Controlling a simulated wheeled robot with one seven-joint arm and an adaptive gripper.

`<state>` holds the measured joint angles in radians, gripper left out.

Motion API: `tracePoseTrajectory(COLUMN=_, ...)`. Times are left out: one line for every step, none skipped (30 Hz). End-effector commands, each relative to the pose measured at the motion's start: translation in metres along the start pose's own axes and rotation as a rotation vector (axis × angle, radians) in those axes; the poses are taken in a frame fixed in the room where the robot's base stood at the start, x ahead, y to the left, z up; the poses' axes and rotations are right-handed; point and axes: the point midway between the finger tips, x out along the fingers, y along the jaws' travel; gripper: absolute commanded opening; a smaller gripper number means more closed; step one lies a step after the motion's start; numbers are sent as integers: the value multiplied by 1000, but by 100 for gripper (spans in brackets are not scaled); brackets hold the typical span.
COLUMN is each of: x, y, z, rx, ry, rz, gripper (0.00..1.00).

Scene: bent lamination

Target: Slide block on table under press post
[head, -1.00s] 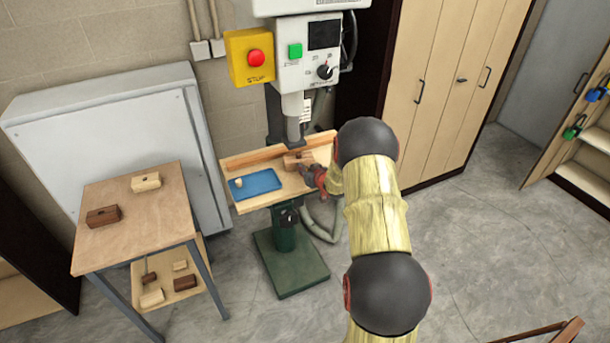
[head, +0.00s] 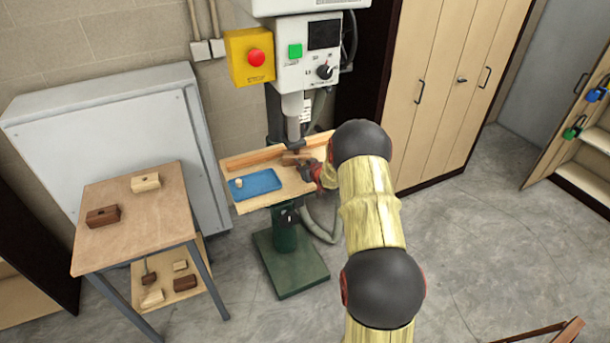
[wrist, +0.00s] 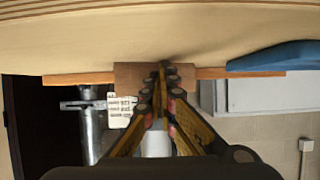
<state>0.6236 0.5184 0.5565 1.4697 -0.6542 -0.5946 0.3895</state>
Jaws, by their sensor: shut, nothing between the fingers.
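The brown wooden block (head: 290,159) lies on the press table (head: 290,190), close to its back fence and just below the press post (head: 294,130). The post's lower end partly overlaps the block, so I cannot tell whether it is fully under. My gripper (head: 307,168) is shut and empty at the block's right front side. In the wrist view, which looks upside down, the closed fingertips (wrist: 163,68) overlap the block (wrist: 129,78) and seem to touch it.
A wooden fence (head: 250,159) runs along the table's back edge. A blue tray (head: 258,183) with a small light piece sits left of the block. A side table (head: 140,230) at left holds two blocks, with several more pieces on its shelf.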

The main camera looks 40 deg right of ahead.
Motion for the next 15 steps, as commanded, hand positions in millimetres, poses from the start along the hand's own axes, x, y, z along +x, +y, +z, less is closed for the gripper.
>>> tracePoseTrajectory(x=2, y=0, z=-1, rx=0, ry=0, rz=0, gripper=0)
tracePoseTrajectory(x=3, y=0, z=-1, rx=0, ry=0, rz=0, gripper=0)
tracePoseTrajectory(x=4, y=0, z=-2, rx=-1, ry=0, rz=0, gripper=0)
tracePoseTrajectory(x=5, y=0, z=-2, rx=-1, ry=0, rz=0, gripper=0)
tracePoseTrajectory(x=6, y=0, z=-2, rx=-1, ry=0, rz=0, gripper=0)
tracePoseTrajectory(x=7, y=0, z=-3, rx=-1, ry=0, rz=0, gripper=0)
tracePoseTrajectory(x=8, y=0, z=-4, rx=-1, ry=0, rz=0, gripper=0)
tracePoseTrajectory(x=8, y=0, z=-4, rx=-1, ry=1, rz=0, gripper=0)
tracePoseTrajectory(x=10, y=0, z=-5, rx=-1, ry=1, rz=0, gripper=0)
tracePoseTrajectory(x=10, y=0, z=-5, rx=-1, ry=1, rz=0, gripper=0)
tracePoseTrajectory(x=11, y=0, z=-6, rx=-1, ry=1, rz=0, gripper=0)
tracePoseTrajectory(x=12, y=0, z=-6, rx=0, ry=1, rz=0, gripper=0)
tracePoseTrajectory(x=13, y=0, z=-7, rx=0, ry=1, rz=0, gripper=0)
tracePoseTrajectory(x=14, y=0, z=-7, rx=0, ry=1, rz=0, gripper=0)
tracePoseTrajectory(x=15, y=0, z=-8, rx=0, ry=1, rz=0, gripper=0)
